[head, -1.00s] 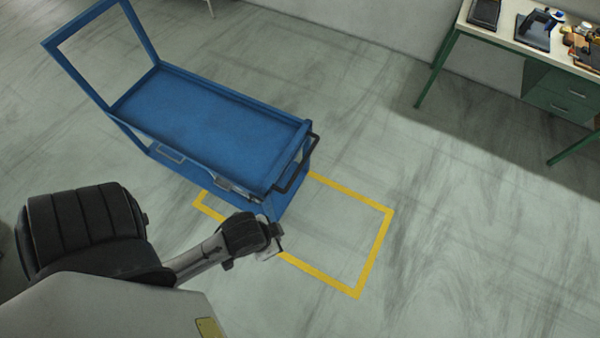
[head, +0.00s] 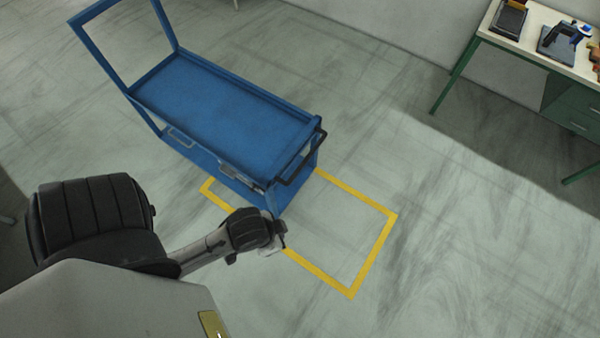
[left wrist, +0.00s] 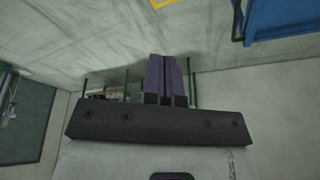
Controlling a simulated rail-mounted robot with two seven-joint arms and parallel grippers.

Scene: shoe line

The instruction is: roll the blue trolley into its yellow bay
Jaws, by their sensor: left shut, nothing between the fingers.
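The blue trolley (head: 225,115) stands upright, its near right end over the left part of the yellow bay (head: 372,258), and its other end extends outside to the upper left. A black handle (head: 300,160) is on its right end. Part of the trolley (left wrist: 285,18) shows at the top right of the left wrist view. My left gripper (head: 281,241) is near that end, over the bay's front line in the picture; whether it touches the trolley is unclear. In the left wrist view its purple fingers (left wrist: 166,75) are together and empty. My right gripper is not in view.
A green-legged workbench (head: 545,45) with tools stands at the upper right. A pale wall (head: 400,30) runs along the back. The floor right of the bay is clear.

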